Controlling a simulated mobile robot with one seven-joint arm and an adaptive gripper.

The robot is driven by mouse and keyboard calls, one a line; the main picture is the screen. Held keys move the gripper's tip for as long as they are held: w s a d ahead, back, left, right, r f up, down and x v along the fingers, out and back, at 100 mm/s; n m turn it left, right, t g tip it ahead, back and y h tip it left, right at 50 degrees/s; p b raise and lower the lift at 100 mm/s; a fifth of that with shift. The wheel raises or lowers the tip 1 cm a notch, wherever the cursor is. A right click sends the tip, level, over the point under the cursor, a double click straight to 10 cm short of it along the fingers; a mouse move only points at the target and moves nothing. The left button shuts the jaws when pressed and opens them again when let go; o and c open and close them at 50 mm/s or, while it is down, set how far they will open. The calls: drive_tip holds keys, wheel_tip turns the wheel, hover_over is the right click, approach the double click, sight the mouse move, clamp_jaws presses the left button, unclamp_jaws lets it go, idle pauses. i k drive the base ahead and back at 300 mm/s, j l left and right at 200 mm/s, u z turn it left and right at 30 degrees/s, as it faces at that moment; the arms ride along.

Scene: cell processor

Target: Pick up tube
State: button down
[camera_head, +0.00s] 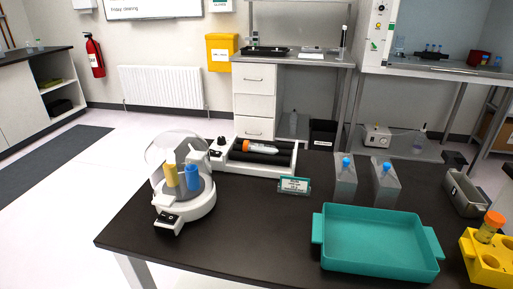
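A tube (260,147) with an orange cap and a pale body lies on its side on the white roller device (293,165), near the middle of the dark table. Another tube (489,230) with an orange cap stands in the yellow rack (480,262) at the right edge. Which one the task means cannot be told. My gripper is not in view.
A round white device (188,207) with a clear dome holds yellow and blue cylinders at the table's left. A teal tray (376,243) stands at the front right. Two grey holders (345,184) with blue-topped items and a grey bin (465,195) stand behind it. The front left tabletop is clear.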

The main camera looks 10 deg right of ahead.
sight(264, 149)
drive_tip(key=i+j, duration=0.15)
drive_tip(key=j, duration=0.2)
drive_tip(key=i+j+z, duration=0.15)
drive_tip(key=j, duration=0.2)
drive_tip(key=i+j, duration=0.15)
drive_tip(key=j, duration=0.25)
drive_tip(key=i+j+z, duration=0.1)
drive_tip(key=j, duration=0.25)
drive_tip(key=i, duration=0.5)
